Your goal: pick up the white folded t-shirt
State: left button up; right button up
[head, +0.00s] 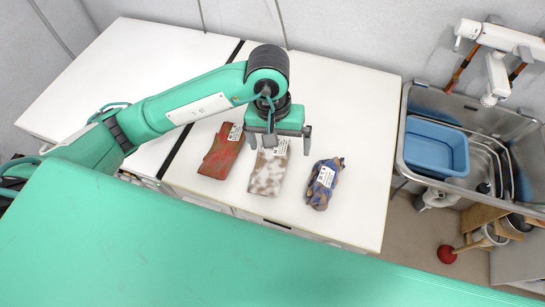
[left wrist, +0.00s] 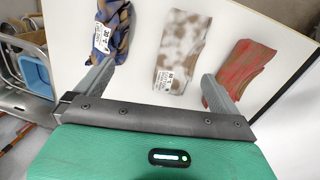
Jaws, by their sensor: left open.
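The white folded t-shirt (head: 267,178), blotched with brown stains and bearing a white label, lies flat on the white table in the middle of a row of three folded cloths. In the left wrist view the t-shirt (left wrist: 183,43) lies beyond and between my fingers, label end nearest. My left gripper (head: 279,143) is open and empty above the label end, its fingers spread wider than the cloth. It also shows in the left wrist view (left wrist: 158,75). The gripper partly hides the shirt's far end in the head view. My right gripper is out of view.
A red-brown folded cloth (head: 219,155) lies left of the shirt, a blue and brown bundle (head: 323,187) to its right, both labelled. The white table (head: 350,120) is otherwise mostly clear. A metal sink (head: 420,92) with a blue basin (head: 437,147) stands at the right.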

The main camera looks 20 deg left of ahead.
aim_at(270, 161)
pick_arm(q)
jog(key=shift+t+y, duration=0.3)
jog(key=shift+y, duration=0.5)
jog(key=a+f, duration=0.1)
jog(key=f, duration=0.1)
jog(key=w+f+p, duration=0.1)
jog(key=f, duration=0.2)
jog(key=a+f+p, duration=0.1)
jog(key=f, duration=0.2)
jog(key=shift+w+a, duration=0.2)
jog(key=shift+a, duration=0.1)
jog(key=shift+f+p, duration=0.5)
jog(key=shift+p, duration=0.15)
notch_tip(270, 161, down, 3)
jog(key=shift+r+p, duration=0.1)
jog(key=shift+p, duration=0.75)
jog(key=shift+w+f, duration=0.1)
jog(key=shift+f, duration=0.7)
jog(key=c, duration=1.1)
